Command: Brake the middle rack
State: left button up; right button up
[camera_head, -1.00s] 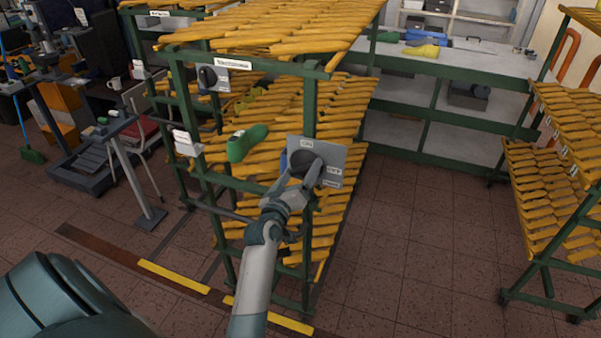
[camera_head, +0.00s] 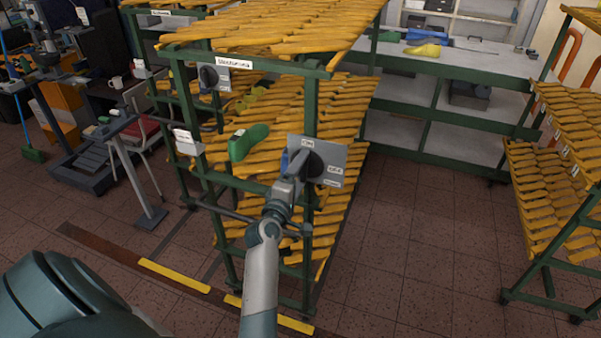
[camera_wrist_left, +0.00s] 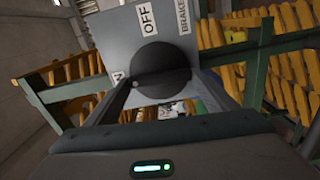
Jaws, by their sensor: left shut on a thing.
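The rack in the centre (camera_head: 318,72) has a green frame and sloping rows of yellow shoe lasts. A grey switch plate (camera_head: 335,153) is on its near post, with ON and OFF labels. In the left wrist view the plate (camera_wrist_left: 118,45) also reads BRAKE. My left gripper (camera_head: 303,163) is shut on the round black knob of this plate. The knob (camera_wrist_left: 160,68) sits between both fingers in the left wrist view. Where the knob points is hard to tell. My right gripper is not in view.
Another knob plate (camera_head: 214,78) is on a post further left. A green last (camera_head: 247,142) lies on the centre rack. Another rack (camera_head: 560,160) stands at right, a grey shelf bench (camera_head: 470,62) behind. The floor between them is clear.

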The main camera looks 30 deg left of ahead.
pick_arm(q)
jog(key=shift+n, duration=0.6)
jog(key=o, duration=1)
jog(key=shift+o, duration=0.2)
jog(key=shift+m, duration=0.3)
